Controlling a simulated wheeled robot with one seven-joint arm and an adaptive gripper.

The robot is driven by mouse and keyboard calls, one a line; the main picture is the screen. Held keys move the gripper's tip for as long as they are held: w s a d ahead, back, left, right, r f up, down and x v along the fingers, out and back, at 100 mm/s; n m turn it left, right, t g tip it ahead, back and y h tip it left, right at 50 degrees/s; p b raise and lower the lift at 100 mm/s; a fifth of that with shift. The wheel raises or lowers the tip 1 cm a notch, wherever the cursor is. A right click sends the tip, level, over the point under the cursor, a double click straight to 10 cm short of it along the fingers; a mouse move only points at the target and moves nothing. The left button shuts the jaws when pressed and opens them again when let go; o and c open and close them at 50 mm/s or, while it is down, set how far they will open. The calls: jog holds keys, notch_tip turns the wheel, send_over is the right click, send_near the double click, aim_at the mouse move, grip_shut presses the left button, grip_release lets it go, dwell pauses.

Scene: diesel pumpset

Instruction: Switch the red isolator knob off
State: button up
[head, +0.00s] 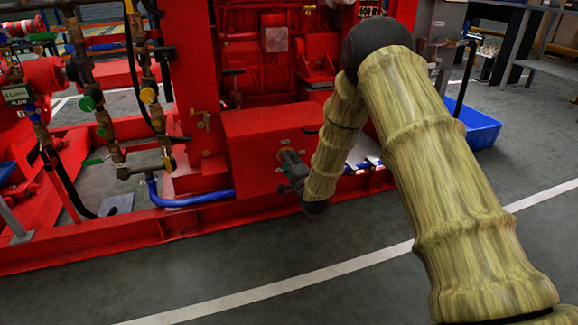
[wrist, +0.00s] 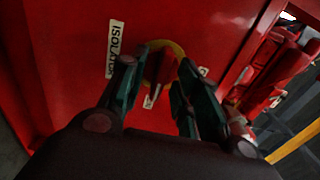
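The red isolator knob (wrist: 161,66) sits on a round yellow plate (wrist: 176,47) on a red panel in the wrist view. A white label reading "ISOLATO…" (wrist: 116,48) is just left of it. My gripper (wrist: 161,76) is open, with one dark green finger on each side of the knob. The fingertips are close to the panel; I cannot tell whether they touch the knob. In the head view my gripper (head: 291,166) is at the front of a red box (head: 255,136) low on the pumpset, and the knob is hidden there.
Pipes and valves (head: 110,130) stand to the left. A blue hose (head: 190,198) runs along the red base frame (head: 120,231). A blue crate (head: 474,124) is on the floor behind my arm. The grey floor in front is clear.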

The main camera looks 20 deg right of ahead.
jog(key=shift+w, duration=0.3)
jog(key=shift+c, duration=0.2)
grip_shut()
jog(key=shift+r+p, duration=0.15)
jog(key=shift+p, duration=0.25)
jog(key=shift+n+p, duration=7.95)
jog(key=shift+n, duration=0.75)
